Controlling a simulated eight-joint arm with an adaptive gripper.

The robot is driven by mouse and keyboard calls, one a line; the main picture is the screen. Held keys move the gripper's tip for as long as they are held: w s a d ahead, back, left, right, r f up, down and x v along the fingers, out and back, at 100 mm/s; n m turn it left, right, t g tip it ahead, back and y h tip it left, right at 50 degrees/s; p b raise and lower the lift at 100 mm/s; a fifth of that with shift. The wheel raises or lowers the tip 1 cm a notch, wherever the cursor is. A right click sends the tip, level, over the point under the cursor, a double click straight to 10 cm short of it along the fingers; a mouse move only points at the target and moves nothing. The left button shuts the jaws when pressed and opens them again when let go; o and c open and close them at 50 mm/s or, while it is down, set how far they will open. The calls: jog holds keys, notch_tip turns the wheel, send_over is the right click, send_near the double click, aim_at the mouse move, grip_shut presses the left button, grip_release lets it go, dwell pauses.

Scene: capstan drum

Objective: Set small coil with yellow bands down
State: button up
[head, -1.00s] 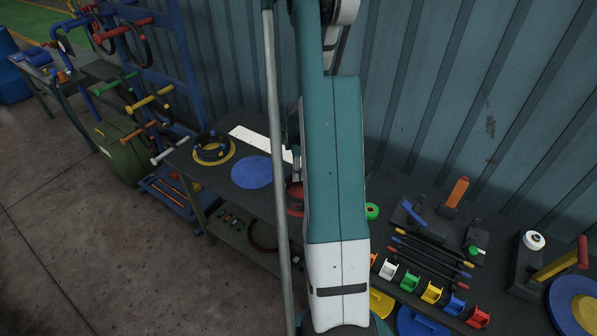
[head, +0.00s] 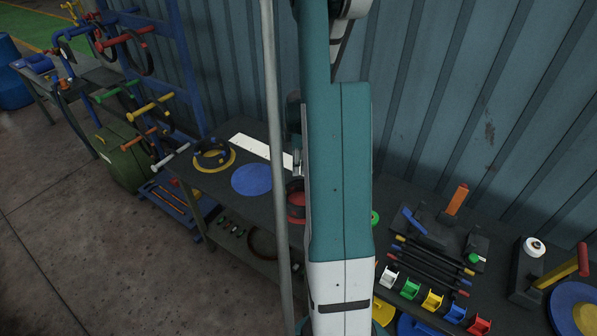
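A dark coil (head: 212,152) sits on a yellow disc (head: 231,161) at the left part of the table. It has small yellow marks, but I cannot tell for sure that it is the small coil with yellow bands. Another dark coil (head: 293,186) shows partly at a red disc (head: 296,206), half covered by my arm. My arm hangs down through the middle of the view. Dark and grey parts at its left edge may belong to my wrist or gripper. The fingertips are hidden, so I cannot see what they hold.
A bare blue disc (head: 252,179) lies right of the yellow one, with a white strip (head: 262,147) behind. A rack (head: 150,60) with coloured pegs stands left. On the right table are dark rods (head: 432,262), several coloured holders (head: 432,300) and a white-topped spool (head: 534,246).

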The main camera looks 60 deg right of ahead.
jog(key=shift+r+b, duration=0.3)
jog(key=shift+r, duration=2.35)
jog(key=shift+a, duration=0.1)
jog(key=w+a+r+m+t, duration=0.1)
jog(key=w+a+r, duration=0.1)
jog(key=a+r, duration=0.55)
jog(key=w+a+r+m+t+h, duration=0.15)
jog(key=a+r, duration=0.25)
jog(key=a, duration=0.7)
jog(key=w+a+r+m, duration=0.1)
jog(key=w+a+r, duration=0.2)
jog(key=a+r, duration=0.45)
jog(key=s+a+r+m+t, duration=0.1)
jog(key=s+a, duration=0.3)
jog(key=a, duration=0.6)
jog(key=s+a+r+m+t+y, duration=0.1)
jog(key=s+a, duration=0.3)
jog(key=a, duration=0.6)
jog(key=s+a+r+m+t, duration=0.2)
jog(key=s+a+m, duration=0.1)
jog(key=a, duration=0.7)
jog(key=shift+s+t, duration=0.35)
jog(key=shift+s, duration=0.05)
